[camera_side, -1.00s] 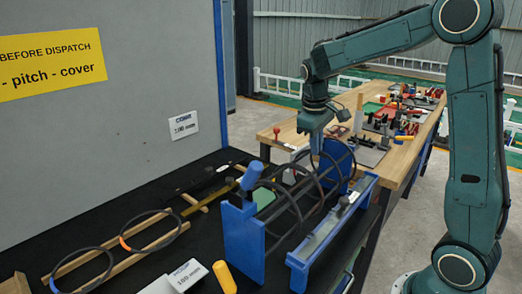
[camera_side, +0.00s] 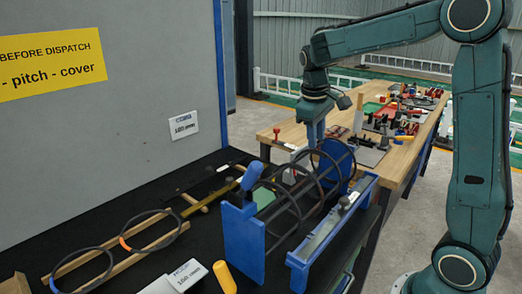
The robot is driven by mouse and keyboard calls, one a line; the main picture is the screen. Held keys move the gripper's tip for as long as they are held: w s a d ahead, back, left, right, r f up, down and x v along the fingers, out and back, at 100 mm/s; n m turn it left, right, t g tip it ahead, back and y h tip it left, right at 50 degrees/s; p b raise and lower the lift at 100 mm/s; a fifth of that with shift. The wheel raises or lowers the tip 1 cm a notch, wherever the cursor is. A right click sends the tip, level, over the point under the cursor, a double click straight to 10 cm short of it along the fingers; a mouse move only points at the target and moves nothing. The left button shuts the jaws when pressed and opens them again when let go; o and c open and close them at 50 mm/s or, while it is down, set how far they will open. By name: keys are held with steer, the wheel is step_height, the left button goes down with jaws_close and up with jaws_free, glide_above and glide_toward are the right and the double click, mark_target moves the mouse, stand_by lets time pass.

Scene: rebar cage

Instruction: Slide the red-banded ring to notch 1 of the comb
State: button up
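My gripper (camera_side: 315,136) points down over the far end of the rebar cage, its fingertips by the top of the farthest dark ring (camera_side: 331,184). I cannot tell whether the fingers touch or hold it. Several dark rings stand around the long bars between the blue near end plate (camera_side: 243,240) and the blue far plate. I cannot make out a red band on any caged ring; it may be hidden or too small. A blue-framed grey rail (camera_side: 325,230) runs along the cage's right side. I cannot tell whether it is the comb, nor see its notches.
Two loose rings, one with an orange band (camera_side: 124,244), lie on wooden rails at the left. A yellow handle (camera_side: 224,277) and a white label block (camera_side: 187,275) are in front. A wooden bench (camera_side: 400,150) with tools stands behind. A grey panel bounds the left.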

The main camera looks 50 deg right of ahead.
step_height(320, 180, up, 10)
steer(key=a, duration=0.2)
steer(key=shift+r, duration=0.2)
stand_by(0.6)
steer(key=shift+r, duration=0.1)
stand_by(0.4)
steer(key=s+a+t, duration=0.3)
steer(key=s, duration=0.7)
steer(key=s+a+f+t+y, duration=0.2)
steer(key=s+a+f, duration=0.6)
steer(key=s+a, duration=0.1)
steer(key=shift+s+a+f+t, duration=0.2)
steer(key=shift+s+f+t, duration=0.05)
steer(key=shift+s+t, duration=0.1)
